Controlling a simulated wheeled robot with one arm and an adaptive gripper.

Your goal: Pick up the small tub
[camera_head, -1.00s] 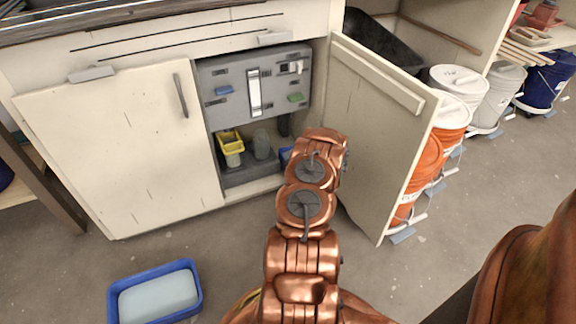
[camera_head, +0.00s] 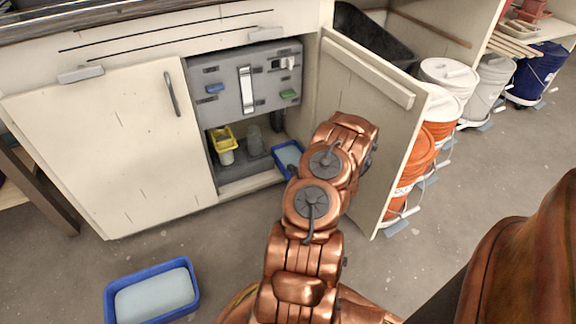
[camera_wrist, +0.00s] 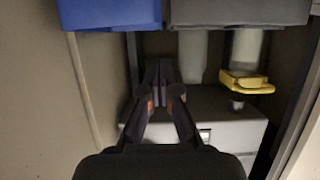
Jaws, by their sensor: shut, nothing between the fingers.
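A small blue tub (camera_head: 288,156) with a pale inside sits at the right of the open cabinet's floor, partly hidden by my arm. What looks like its blue wall (camera_wrist: 110,14) fills the upper left of the wrist view. My gripper (camera_wrist: 158,72) is shut and empty, its dark fingertips together just below that wall in the picture. I cannot tell how far apart they are. In the head view my gripper is hidden behind my arm. A larger blue tub (camera_head: 112,309) stands on the floor outside, at the lower left.
A yellow tray (camera_head: 222,139) tops a pale jar beside a grey jar (camera_head: 254,141) in the cabinet. A grey panel (camera_head: 222,78) hangs above. The open door (camera_head: 365,110) stands close right of my arm. Several buckets (camera_head: 447,75) stand beyond it.

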